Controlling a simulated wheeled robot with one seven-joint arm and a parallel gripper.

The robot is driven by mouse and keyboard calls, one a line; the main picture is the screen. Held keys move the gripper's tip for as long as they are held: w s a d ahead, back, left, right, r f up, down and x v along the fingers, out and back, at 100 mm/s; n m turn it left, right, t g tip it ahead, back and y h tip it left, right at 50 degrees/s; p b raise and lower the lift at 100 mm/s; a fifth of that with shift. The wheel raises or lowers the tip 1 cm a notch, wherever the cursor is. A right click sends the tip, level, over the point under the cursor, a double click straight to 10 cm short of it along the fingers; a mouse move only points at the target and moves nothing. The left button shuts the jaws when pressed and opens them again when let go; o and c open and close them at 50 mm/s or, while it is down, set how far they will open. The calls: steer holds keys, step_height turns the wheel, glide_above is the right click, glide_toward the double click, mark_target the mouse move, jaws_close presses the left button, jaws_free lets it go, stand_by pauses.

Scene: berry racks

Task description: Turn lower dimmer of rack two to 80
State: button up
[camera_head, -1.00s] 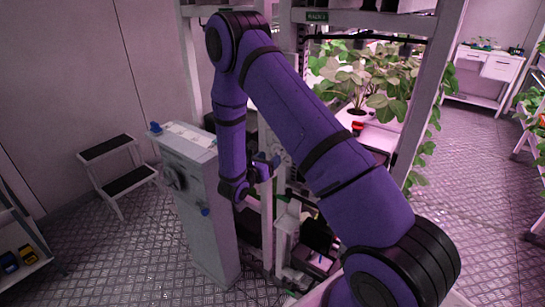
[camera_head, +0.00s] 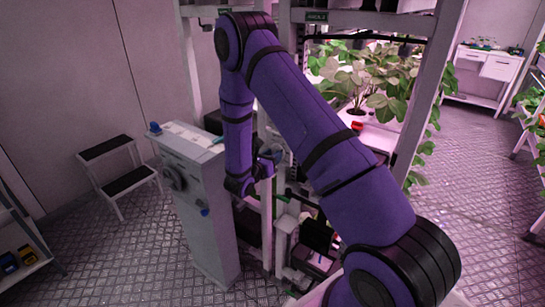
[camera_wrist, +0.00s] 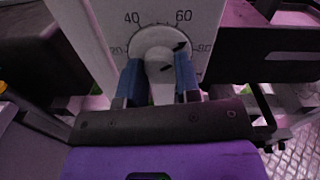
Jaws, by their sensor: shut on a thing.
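In the wrist view, the dimmer dial (camera_wrist: 136,46) is on a pale panel, with the marks 20, 40, 60 and 80 around it. Its pale knob (camera_wrist: 158,54) sits between the two blue fingers of my gripper (camera_wrist: 159,78), which is shut on it. A dark pointer mark on the dial points up and right, between 60 and 80. The lower part of the knob is hidden by my gripper. In the head view, my gripper (camera_head: 270,160) is at the rack post, and my arm hides most of the dial.
A rack sign (camera_head: 317,17) hangs on the upper beam. A grey cabinet (camera_head: 205,215) with a valve wheel stands left of my gripper. A step stool (camera_head: 118,170) is farther left. Leafy plants (camera_head: 370,80) fill the rack behind my arm. The aisle floor (camera_head: 470,200) at right is clear.

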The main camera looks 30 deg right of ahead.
steer(key=m, duration=0.5)
stand_by(0.4)
steer(key=o, duration=0.9)
steer(key=shift+o, duration=0.2)
steer(key=v, duration=1.1)
steer(key=shift+d, duration=0.1)
